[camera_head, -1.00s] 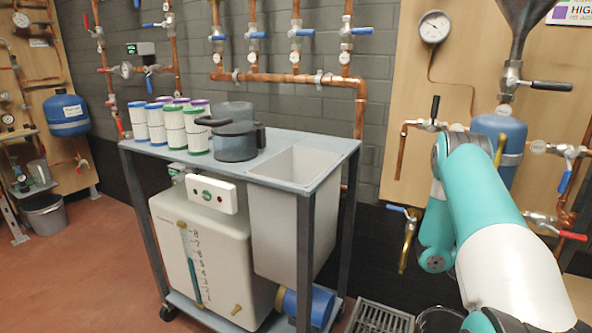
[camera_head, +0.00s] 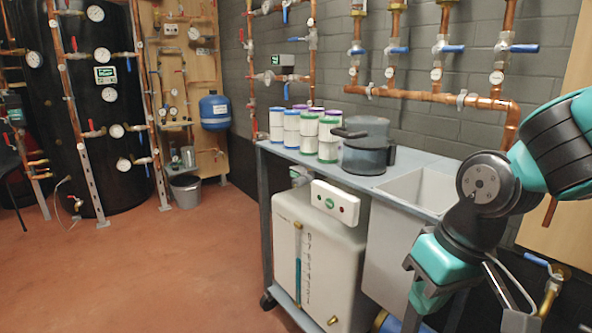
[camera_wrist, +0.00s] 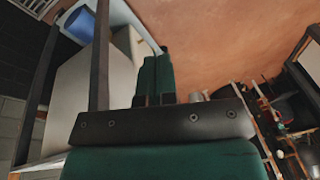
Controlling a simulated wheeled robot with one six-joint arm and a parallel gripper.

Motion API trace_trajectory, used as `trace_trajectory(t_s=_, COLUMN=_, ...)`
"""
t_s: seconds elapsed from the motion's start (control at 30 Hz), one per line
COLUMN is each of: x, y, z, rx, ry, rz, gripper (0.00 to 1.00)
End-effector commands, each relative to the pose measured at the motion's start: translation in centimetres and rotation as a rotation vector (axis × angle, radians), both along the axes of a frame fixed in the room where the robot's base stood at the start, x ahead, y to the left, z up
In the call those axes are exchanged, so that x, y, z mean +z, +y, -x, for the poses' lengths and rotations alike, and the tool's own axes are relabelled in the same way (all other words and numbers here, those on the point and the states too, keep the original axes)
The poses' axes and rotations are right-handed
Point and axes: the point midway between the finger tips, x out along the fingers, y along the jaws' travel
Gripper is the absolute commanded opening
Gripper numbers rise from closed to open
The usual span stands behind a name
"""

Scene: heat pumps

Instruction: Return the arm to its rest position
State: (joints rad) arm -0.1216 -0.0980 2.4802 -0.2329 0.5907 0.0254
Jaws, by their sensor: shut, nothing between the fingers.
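My teal and black arm (camera_head: 490,185) is bent at the right side of the head view, in front of the cart's sink end. Its lower teal part hangs before the cart's right side and hides some of it. In the wrist view, my gripper (camera_wrist: 157,72) shows its green fingers side by side, shut and empty. They point past the cart toward the reddish floor. I cannot clearly make out the fingertips in the head view.
A grey cart (camera_head: 268,200) carries filter cartridges, a dark pot (camera_head: 367,152) and a sink (camera_head: 418,190). A white tank (camera_head: 320,255) stands below. Copper pipes (camera_head: 435,95) run along the wall. Open floor (camera_head: 160,270) lies to the left.

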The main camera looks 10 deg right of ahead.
Motion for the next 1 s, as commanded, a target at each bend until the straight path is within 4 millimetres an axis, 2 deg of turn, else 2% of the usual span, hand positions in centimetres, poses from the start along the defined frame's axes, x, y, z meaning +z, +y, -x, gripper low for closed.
trace_trajectory(t_s=0.03, x=1.0, y=1.7, z=1.7, rx=0.080, ry=-0.002, rz=-0.030, gripper=0.00)
trace_trajectory(t_s=0.1, x=2.0, y=3.7, z=4.2, rx=0.188, ry=0.003, rz=-0.068, gripper=0.00)
trace_trajectory(t_s=0.23, x=3.7, y=6.3, z=9.2, rx=0.392, ry=0.013, rz=-0.128, gripper=0.00)
trace_trajectory(t_s=0.3, x=6.4, y=6.3, z=9.2, rx=0.392, ry=0.020, rz=-0.128, gripper=0.00)
trace_trajectory(t_s=0.57, x=13.3, y=6.2, z=9.0, rx=0.385, ry=0.020, rz=-0.128, gripper=0.00)
trace_trajectory(t_s=0.9, x=26.3, y=6.2, z=9.0, rx=0.383, ry=0.019, rz=-0.127, gripper=0.00)
trace_trajectory(t_s=1.0, x=29.4, y=6.2, z=9.0, rx=0.383, ry=0.019, rz=-0.127, gripper=0.00)
